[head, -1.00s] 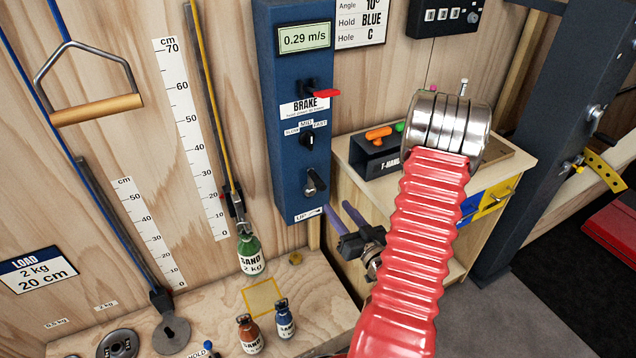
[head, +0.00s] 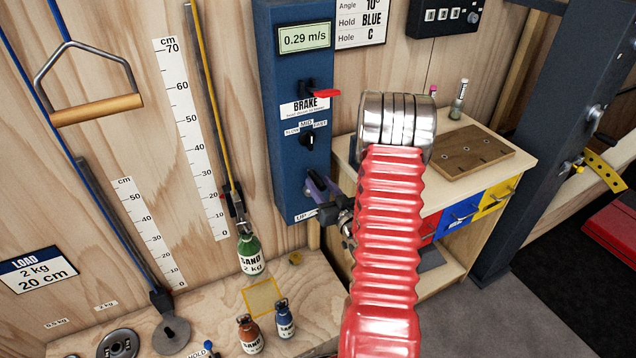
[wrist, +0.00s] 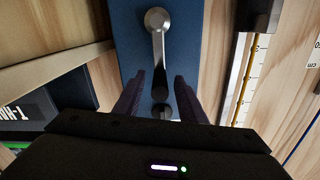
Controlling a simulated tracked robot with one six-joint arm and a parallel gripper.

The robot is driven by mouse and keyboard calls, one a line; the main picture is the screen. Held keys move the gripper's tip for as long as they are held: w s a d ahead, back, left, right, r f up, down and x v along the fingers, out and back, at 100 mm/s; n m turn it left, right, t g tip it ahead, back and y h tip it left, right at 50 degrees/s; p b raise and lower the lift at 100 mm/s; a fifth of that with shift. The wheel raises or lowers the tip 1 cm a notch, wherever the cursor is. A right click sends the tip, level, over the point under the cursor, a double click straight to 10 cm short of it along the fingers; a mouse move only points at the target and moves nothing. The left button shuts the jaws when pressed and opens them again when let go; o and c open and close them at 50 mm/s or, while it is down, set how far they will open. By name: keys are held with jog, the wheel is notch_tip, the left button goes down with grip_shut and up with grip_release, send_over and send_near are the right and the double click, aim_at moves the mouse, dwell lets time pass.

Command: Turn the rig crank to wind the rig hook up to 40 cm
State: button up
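The rig crank (wrist: 156,45) is a grey metal lever on the blue panel (head: 287,150). In the wrist view its arm runs from the hub down to a dark handle (wrist: 160,86). My gripper (wrist: 160,84) is open, with its two purple fingers on either side of the handle and a gap showing on each side.
The red brake lever (head: 325,93) and speed knob (head: 309,140) are above the crank on the panel. A drawer cabinet (head: 462,195) stands behind my arm. Two sand bottles (head: 250,335) (head: 284,318) stand on the wooden bench (head: 215,310) below.

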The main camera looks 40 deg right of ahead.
jog(key=shift+x, duration=0.85)
grip_shut()
